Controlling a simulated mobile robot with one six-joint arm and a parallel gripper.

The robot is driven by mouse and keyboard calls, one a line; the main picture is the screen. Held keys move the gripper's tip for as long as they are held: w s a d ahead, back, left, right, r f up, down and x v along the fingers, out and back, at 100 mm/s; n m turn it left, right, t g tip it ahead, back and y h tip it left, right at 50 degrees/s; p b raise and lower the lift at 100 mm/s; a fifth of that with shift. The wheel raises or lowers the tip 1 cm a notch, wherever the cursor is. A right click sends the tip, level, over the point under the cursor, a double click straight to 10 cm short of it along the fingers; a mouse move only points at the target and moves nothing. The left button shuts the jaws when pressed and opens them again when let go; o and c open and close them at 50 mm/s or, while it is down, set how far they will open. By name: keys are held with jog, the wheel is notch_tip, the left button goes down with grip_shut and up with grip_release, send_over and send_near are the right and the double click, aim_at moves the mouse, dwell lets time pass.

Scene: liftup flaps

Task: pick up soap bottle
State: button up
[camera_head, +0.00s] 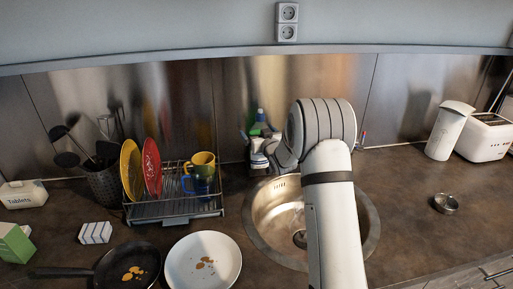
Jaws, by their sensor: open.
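A bottle with green and blue parts (261,117), which looks like the soap bottle, stands behind the sink against the metal backsplash. Its lower part is hidden behind my gripper (258,153). My arm reaches over the sink, and its end points left, just in front of and below the visible part of the bottle. My gripper is open. The fingers are small and partly merged with the things behind them, so I cannot tell whether they touch the bottle or stand around it.
The round sink (257,217) lies under my arm. A dish rack (175,207) with plates and mugs stands to the left. A white plate (203,262) and a pan (127,268) lie in front. A white canister (449,131) and a toaster (485,137) stand right. The right counter is mostly clear.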

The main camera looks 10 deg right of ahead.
jog(key=shift+w, duration=0.1)
jog(key=shift+r, duration=0.1)
jog(key=c, duration=1.8)
